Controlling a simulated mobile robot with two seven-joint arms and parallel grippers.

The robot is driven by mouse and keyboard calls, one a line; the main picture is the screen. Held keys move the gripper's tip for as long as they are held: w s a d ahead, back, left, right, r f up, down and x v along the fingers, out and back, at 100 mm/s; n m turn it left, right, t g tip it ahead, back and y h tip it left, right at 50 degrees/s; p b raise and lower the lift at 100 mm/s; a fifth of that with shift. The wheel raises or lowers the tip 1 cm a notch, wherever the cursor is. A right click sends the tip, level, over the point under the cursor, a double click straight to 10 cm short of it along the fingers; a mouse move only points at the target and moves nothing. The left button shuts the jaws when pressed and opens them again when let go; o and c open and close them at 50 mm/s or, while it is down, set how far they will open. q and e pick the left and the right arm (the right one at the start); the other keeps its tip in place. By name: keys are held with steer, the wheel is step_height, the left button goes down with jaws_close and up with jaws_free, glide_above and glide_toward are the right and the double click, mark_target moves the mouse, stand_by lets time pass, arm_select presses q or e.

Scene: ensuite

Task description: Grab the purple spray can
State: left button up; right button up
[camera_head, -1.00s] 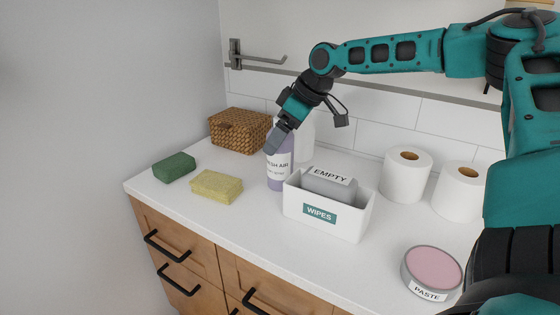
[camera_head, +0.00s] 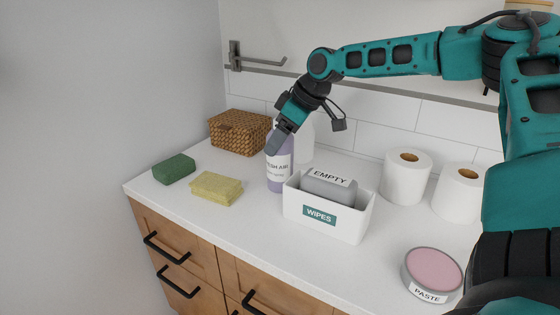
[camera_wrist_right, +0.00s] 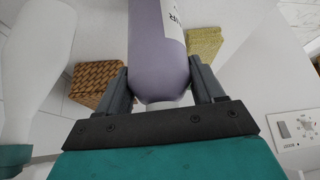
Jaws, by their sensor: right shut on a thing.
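The purple spray can (camera_head: 279,173) stands upright on the white counter, with a white label around its middle. My right gripper (camera_head: 275,146) comes down on its top from above and is shut on it. In the right wrist view the can (camera_wrist_right: 158,50) sits between the two fingers of my right gripper (camera_wrist_right: 160,88), one on each side. Part of the can's top is hidden by the gripper in the head view. My left gripper is in neither view.
A white WIPES box (camera_head: 350,218) holding a grey EMPTY pack stands right of the can, close by. A white bottle (camera_head: 304,140) is just behind. A yellow sponge (camera_head: 216,188), green sponge (camera_head: 174,169) and wicker basket (camera_head: 240,132) lie left. Paper rolls (camera_head: 406,178) and a paste tin (camera_head: 432,275) are right.

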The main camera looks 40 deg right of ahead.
steer(key=c, duration=0.4)
steer(key=shift+r, duration=0.1)
